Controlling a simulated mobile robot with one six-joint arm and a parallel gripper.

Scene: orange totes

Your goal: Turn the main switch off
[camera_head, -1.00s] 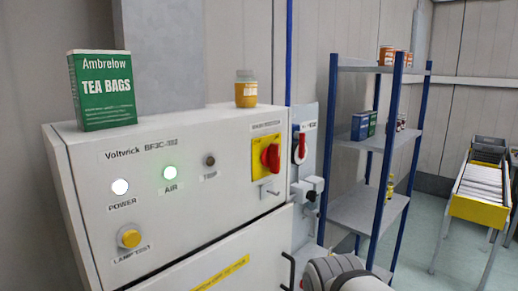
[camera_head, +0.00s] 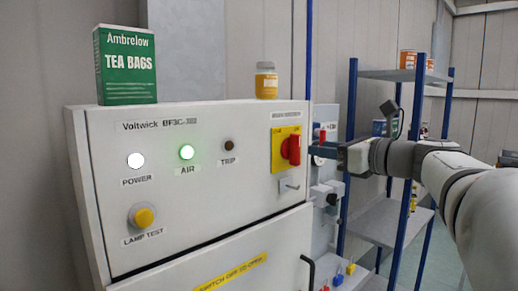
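The main switch (camera_head: 291,150) is a red rotary knob on a yellow plate, at the upper right of the white cabinet's (camera_head: 215,200) front. Its grip stands roughly upright. My gripper (camera_head: 316,150) is just right of the knob in the picture, with its dark fingers pointing left toward it. The knob looks free of the fingers, with a small gap in the picture; the depth between them is hard to judge. The fingers are seen edge-on, so their opening does not show.
The power lamp (camera_head: 135,160) is lit white and the air lamp (camera_head: 186,152) green; the trip lamp (camera_head: 229,145) is dark. A tea box (camera_head: 126,66) and a jar (camera_head: 266,81) stand on the cabinet. A latch (camera_head: 289,185) sits below the switch. A blue-post shelf (camera_head: 385,225) stands behind my arm.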

